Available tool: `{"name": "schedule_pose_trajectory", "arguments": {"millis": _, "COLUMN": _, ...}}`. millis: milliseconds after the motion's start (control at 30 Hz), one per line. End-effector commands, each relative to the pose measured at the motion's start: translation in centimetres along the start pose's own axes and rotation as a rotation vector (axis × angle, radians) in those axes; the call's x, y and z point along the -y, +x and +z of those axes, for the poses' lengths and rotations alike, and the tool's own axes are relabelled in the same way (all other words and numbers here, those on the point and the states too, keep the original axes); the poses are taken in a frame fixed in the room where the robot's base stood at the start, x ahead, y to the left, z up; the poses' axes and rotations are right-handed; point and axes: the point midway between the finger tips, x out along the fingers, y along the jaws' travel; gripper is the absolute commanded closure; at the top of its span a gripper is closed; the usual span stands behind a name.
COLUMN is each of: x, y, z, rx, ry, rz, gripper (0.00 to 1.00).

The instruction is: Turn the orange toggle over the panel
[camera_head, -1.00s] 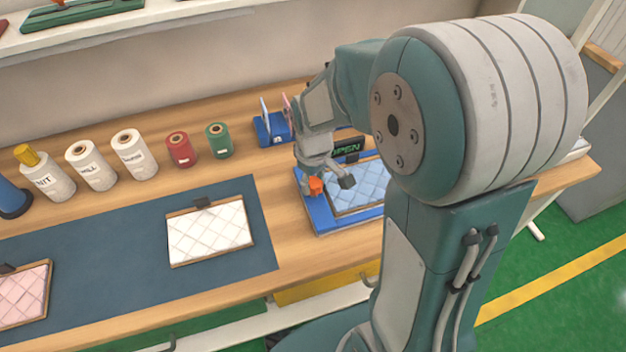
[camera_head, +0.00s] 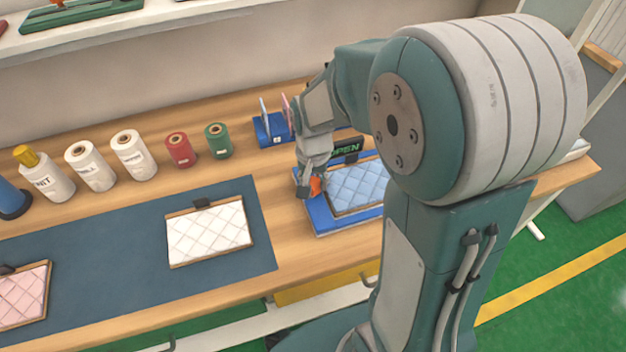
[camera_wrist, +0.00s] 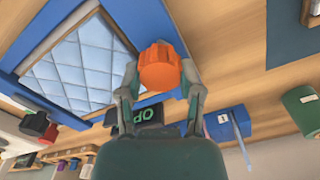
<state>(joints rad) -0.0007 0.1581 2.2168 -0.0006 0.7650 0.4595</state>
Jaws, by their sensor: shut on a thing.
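The orange toggle (camera_wrist: 160,70) sits at the corner of a blue frame (camera_wrist: 113,28), as the wrist view shows. It also shows as a small orange patch (camera_head: 316,186) in the head view, partly covered by my fingers. My gripper (camera_wrist: 161,88) is shut on the toggle, with one finger on each side. The panel, a light-blue quilted pad (camera_wrist: 78,66), lies inside the blue frame beside the toggle. A black sign (camera_head: 346,149) with green letters "OPEN" stands at the back of the frame.
A blue holder (camera_head: 272,130) with upright cards stands behind the frame. Several spools, including a green one (camera_head: 218,140), line the back. A white quilted pad (camera_head: 209,232) lies on the dark mat (camera_head: 110,255) to the left. Bare wood separates mat and frame.

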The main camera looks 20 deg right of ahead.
Motion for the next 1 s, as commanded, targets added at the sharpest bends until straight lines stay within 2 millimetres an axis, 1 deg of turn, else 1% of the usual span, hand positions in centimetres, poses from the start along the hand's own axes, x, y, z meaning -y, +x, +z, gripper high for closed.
{"name": "schedule_pose_trajectory", "arguments": {"millis": 33, "x": -0.06, "y": 0.23, "z": 0.26, "rx": 0.009, "ry": 0.044, "rz": 0.003, "gripper": 1.0}}
{"name": "schedule_pose_trajectory", "arguments": {"millis": 200, "x": -0.06, "y": 0.24, "z": 0.28, "rx": 0.009, "ry": 0.198, "rz": 0.004, "gripper": 1.0}}
{"name": "schedule_pose_trajectory", "arguments": {"millis": 500, "x": -0.06, "y": 0.25, "z": 0.3, "rx": 0.009, "ry": 0.411, "rz": 0.005, "gripper": 1.0}}
{"name": "schedule_pose_trajectory", "arguments": {"millis": 700, "x": -0.05, "y": 0.26, "z": 0.31, "rx": 0.009, "ry": 0.494, "rz": 0.006, "gripper": 1.0}}
{"name": "schedule_pose_trajectory", "arguments": {"millis": 1000, "x": -0.04, "y": 0.25, "z": 0.3, "rx": 0.009, "ry": 0.537, "rz": 0.006, "gripper": 1.0}}
